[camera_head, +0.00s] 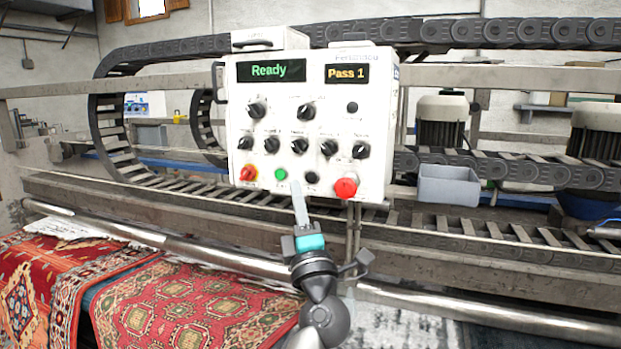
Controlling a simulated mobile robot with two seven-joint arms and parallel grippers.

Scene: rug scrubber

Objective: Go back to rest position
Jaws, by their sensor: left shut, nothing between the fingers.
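My left gripper (300,205) is shut and empty, in front of the lower edge of the white control panel. Its long pale fingers point up at the panel, just right of the green button (280,174) and close to a black knob (312,177). I cannot tell if the fingertips touch the panel. My right gripper is not in view.
A metal roller bar (200,252) runs across the machine's front below the panel. Red patterned rugs (175,305) hang at the lower left. Black cable chains (480,32) and a grey bin (448,185) lie behind and right.

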